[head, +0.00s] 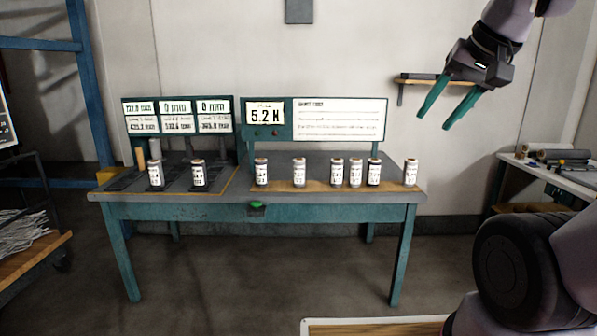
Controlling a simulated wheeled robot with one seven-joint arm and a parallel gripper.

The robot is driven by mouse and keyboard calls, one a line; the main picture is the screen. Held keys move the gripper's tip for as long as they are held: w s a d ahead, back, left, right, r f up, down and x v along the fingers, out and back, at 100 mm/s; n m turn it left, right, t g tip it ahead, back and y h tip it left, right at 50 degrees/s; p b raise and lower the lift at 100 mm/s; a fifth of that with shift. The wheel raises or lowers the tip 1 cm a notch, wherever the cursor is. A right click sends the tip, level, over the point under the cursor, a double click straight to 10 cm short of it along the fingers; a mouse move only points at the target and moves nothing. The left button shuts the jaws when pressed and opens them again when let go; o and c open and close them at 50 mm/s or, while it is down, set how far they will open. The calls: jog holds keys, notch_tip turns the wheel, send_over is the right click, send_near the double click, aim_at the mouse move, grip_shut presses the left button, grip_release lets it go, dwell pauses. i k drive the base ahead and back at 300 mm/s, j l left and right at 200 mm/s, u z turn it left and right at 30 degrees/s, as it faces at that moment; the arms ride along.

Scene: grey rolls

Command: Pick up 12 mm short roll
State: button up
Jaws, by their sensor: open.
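Several short grey rolls with white labels stand upright along the front of the teal table (330,198). Two stand at the left, a dark-topped roll (155,175) and another (198,176). Further right are a roll (261,173), a paler roll (299,173), a close group of three (355,173) and a lone roll (410,173) near the right end. The label print is too small to read, so I cannot tell which is the 12 mm one. My gripper (435,121) is open and empty, high at the upper right, apart from all rolls.
Behind the rolls stand a panel reading 5.2 (265,116) and a three-part display board (177,116). A green button (257,206) is on the table's front edge. A wall shelf (430,82) is behind my gripper. A side bench (560,170) stands at right.

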aim_at(155, 167)
jog(key=j+u, duration=0.1)
jog(key=j, duration=0.95)
jog(key=i+j+u, duration=0.15)
jog(key=j, duration=0.35)
jog(key=j+u, duration=0.1)
jog(key=j, duration=0.4)
jog(key=i+j, duration=0.15)
jog(key=j, duration=0.35)
jog(key=j+u, duration=0.15)
jog(key=j, duration=0.35)
jog(key=i+l+u, duration=0.15)
jog(key=i+l, duration=1.35)
jog(key=i, duration=0.2)
jog(key=i+l, duration=0.15)
jog(key=i, duration=0.25)
